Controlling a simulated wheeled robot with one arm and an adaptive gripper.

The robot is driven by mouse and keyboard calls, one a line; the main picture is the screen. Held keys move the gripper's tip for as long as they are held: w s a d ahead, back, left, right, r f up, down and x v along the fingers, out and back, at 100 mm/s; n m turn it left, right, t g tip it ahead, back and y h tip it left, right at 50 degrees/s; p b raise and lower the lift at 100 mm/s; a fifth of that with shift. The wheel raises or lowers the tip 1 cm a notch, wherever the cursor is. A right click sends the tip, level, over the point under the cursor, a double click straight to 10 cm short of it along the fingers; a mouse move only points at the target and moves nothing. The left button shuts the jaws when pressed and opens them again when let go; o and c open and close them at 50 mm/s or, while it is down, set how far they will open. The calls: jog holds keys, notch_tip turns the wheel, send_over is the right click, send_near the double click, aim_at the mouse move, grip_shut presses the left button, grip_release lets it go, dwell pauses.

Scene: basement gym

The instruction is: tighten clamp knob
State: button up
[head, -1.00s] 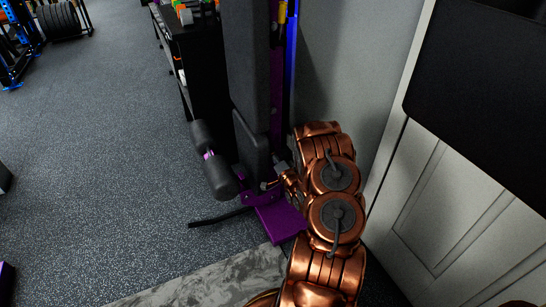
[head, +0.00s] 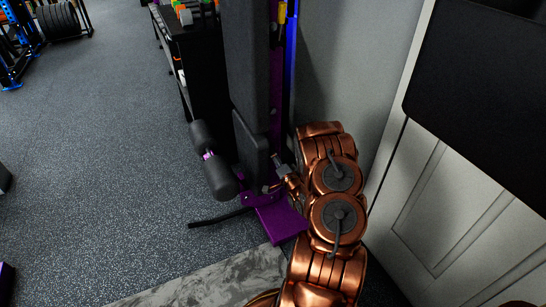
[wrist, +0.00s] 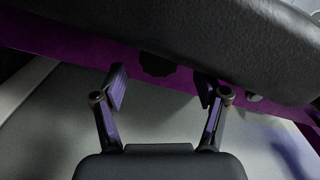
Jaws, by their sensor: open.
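In the wrist view a dark round knob (wrist: 156,65) sits on the purple frame (wrist: 80,57) of the bench, just below the edge of the black pad (wrist: 230,40). My gripper (wrist: 162,90) is open, with one finger to each side of the knob in the picture. The fingertips reach up near the purple frame. I see no finger touching the knob, and its depth between them is hard to tell. In the head view my gripper is small beside the bench's seat pad (head: 250,142), and the knob is hidden there.
The upright bench has foam rollers (head: 213,165) and a purple foot plate (head: 280,220). A black rack (head: 190,65) stands behind it. A grey wall (head: 350,60) and a white door (head: 460,215) are close on the right. The floor on the left is open.

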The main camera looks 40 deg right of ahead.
jog(key=v, duration=1)
jog(key=shift+a+f, duration=0.1)
jog(key=shift+w+d+m+b, duration=0.2)
jog(key=shift+w+m+b, duration=0.75)
jog(key=shift+b, duration=0.25)
jog(key=shift+w+d+m+b, duration=0.25)
jog(key=shift+w+m+b, duration=0.6)
jog(key=shift+m+b, duration=0.25)
jog(key=shift+w+d+m+b, duration=0.2)
jog(key=shift+w+m+b, duration=0.75)
jog(key=shift+b, duration=0.3)
jog(key=b+x, duration=0.2)
jog(key=x, duration=0.5)
jog(key=shift+w+b, duration=0.25)
jog(key=shift+b, duration=0.05)
jog(key=shift+d, duration=0.15)
